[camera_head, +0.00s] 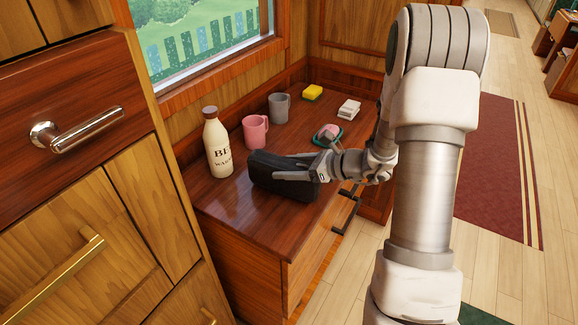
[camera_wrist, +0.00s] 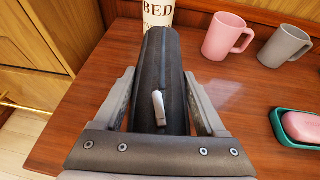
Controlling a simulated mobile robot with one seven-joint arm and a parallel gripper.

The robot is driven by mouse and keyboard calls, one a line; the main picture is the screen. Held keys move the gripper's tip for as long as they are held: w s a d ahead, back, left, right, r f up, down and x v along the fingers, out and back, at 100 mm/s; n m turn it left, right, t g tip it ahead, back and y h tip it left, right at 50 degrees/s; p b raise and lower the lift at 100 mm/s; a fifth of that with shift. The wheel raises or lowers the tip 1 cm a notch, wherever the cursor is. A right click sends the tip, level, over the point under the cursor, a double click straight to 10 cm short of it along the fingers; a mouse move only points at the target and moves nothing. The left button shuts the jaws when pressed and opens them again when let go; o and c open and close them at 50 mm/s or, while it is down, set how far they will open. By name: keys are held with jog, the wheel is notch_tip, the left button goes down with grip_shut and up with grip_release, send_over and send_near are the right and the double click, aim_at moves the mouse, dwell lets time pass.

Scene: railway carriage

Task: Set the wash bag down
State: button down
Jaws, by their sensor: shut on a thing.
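The black wash bag (camera_head: 270,176) is at the front left part of the wooden counter (camera_head: 225,200), low over or touching its top; I cannot tell which. My gripper (camera_head: 293,172) is shut on the bag from its right side. In the wrist view, the dark bag (camera_wrist: 161,75) lies lengthwise between the two fingers of my gripper (camera_wrist: 162,105), with a light zip pull on its top. The gripper hides part of the bag in the head view.
A cream bottle (camera_head: 217,145) stands just behind the bag. A pink mug (camera_head: 255,131), a grey mug (camera_head: 279,107), a yellow sponge (camera_head: 312,92), a white item (camera_head: 349,108) and pink soap in a green dish (camera_head: 328,133) stand farther back. The counter's front left corner is clear.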

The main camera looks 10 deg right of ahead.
jog(key=shift+f, duration=0.2)
grip_release()
jog(key=p+v, duration=0.1)
jog(key=v, duration=1.6)
jog(key=shift+d, duration=0.25)
jog(key=shift+c, duration=0.3)
grip_shut()
dwell(0.8)
